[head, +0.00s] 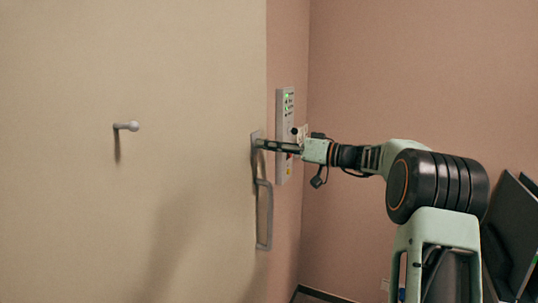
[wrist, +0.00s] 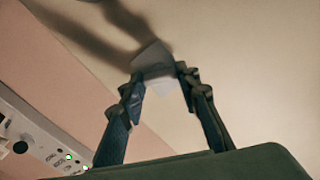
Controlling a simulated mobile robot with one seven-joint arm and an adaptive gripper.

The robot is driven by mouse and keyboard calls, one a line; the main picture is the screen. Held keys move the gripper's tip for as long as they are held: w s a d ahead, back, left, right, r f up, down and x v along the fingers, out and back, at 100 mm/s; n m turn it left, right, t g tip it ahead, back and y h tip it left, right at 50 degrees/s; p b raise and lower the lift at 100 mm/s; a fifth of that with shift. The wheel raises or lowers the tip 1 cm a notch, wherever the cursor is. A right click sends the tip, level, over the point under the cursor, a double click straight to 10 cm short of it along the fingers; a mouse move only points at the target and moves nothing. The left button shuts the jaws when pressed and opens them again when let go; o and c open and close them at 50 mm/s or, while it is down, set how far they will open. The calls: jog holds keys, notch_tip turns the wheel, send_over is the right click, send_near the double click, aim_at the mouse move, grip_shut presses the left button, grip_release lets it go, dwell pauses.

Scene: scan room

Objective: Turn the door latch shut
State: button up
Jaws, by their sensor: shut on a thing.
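The cream door (head: 190,70) fills the left of the head view. A grey latch piece sits near its right edge, above the grey pull handle (head: 264,215), and is mostly hidden by my fingers in the head view. My gripper (head: 262,145) reaches in from the right at that spot. In the wrist view the pale grey latch (wrist: 152,60) lies between the two fingertips of my gripper (wrist: 161,82). My gripper is shut on the latch. The exact turn of the latch cannot be told.
A wall panel (head: 284,110) with green lights is right beside the door edge, close behind my gripper; it also shows in the wrist view (wrist: 40,135). A grey peg (head: 127,126) sticks out of the door at left. Dark equipment (head: 513,235) stands at lower right.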

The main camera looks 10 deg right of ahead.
jog(key=shift+m+p, duration=0.3)
jog(key=shift+m, duration=6.3)
jog(key=o, duration=1.2)
jog(key=shift+c, duration=0.2)
jog(key=shift+d, duration=0.1)
jog(key=v, duration=1.2)
